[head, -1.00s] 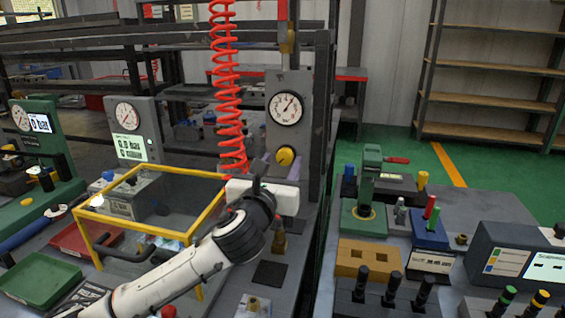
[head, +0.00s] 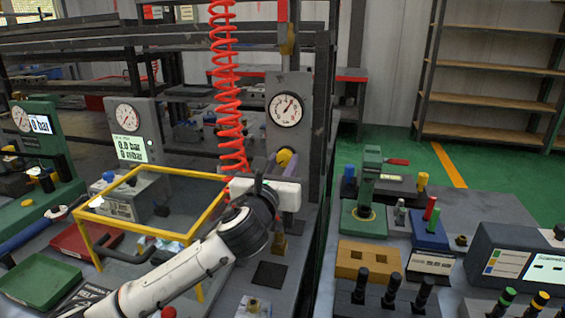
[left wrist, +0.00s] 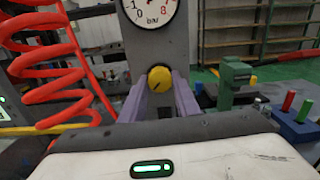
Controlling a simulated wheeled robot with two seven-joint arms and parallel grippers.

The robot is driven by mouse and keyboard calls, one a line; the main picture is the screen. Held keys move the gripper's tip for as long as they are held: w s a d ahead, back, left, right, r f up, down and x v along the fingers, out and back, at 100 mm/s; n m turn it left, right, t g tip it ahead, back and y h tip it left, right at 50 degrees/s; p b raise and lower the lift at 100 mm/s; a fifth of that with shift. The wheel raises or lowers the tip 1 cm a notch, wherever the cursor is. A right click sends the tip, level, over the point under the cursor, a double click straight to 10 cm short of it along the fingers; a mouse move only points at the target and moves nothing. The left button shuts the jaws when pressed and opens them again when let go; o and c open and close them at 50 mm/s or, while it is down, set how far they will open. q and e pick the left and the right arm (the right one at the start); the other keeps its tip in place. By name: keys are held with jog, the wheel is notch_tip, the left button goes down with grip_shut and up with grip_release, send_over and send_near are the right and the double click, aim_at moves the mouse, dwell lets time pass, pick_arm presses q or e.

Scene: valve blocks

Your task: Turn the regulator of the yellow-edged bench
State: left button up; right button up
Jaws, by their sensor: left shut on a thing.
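The regulator is a round yellow knob (head: 284,157) on a grey upright panel (head: 274,141), below a round white pressure gauge (head: 286,109). In the left wrist view the knob (left wrist: 160,79) sits between the two purple fingers of my left gripper (left wrist: 160,84). The left gripper (head: 279,166) is shut on the knob. In the head view its white body hides the lower part of the panel. The gauge (left wrist: 150,8) is cut off at the top of the wrist view. My right gripper is not in view.
A red coiled hose (head: 229,95) hangs just left of the panel. A yellow-edged clear guard (head: 165,172) stands left of my arm. A second bench with a green press (head: 368,190) and a blue block (head: 430,233) lies to the right, across a gap.

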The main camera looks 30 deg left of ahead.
pick_arm(q)
jog(key=shift+r+n+p, duration=0.1)
jog(key=shift+n+p, duration=0.25)
jog(key=shift+n, duration=0.05)
jog(key=shift+n+p, duration=0.55)
jog(key=shift+n, duration=0.25)
jog(key=n+p, duration=0.1)
jog(key=n, duration=0.1)
jog(key=shift+n, duration=0.4)
jog(key=shift+n+p, duration=0.55)
jog(key=shift+n, duration=0.35)
jog(key=n+p, duration=0.1)
jog(key=n, duration=0.3)
jog(key=shift+d, duration=0.1)
jog(key=n+p, duration=0.1)
jog(key=n, duration=0.5)
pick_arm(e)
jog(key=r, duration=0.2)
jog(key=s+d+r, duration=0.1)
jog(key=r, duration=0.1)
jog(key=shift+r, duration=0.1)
pick_arm(q)
jog(key=shift+n, duration=0.3)
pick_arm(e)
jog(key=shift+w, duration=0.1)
pick_arm(q)
jog(key=o, duration=1)
